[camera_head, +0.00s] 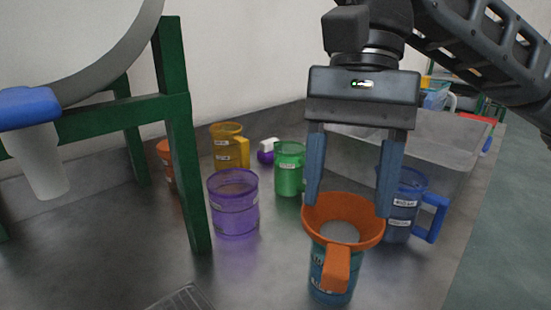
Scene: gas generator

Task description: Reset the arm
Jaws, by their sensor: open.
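My gripper (350,190) hangs from the arm on the right side of the head view, fingers pointing down. Its two blue-grey fingers are spread apart with nothing seen between them. An orange funnel (372,232) sits in the mouth of a dark blue-teal container (333,281), below the fingertips in the picture. The fingertips overlap the funnel's rim in this view, and I cannot tell whether they touch it.
A purple beaker (233,212), green mug (290,168), yellow mug (228,148) and blue mug (402,215) stand on the grey table (120,255). A clear bin (440,150) is behind. A green frame (180,130) with a white tank (75,40) and blue-handled tap (30,108) fills the left.

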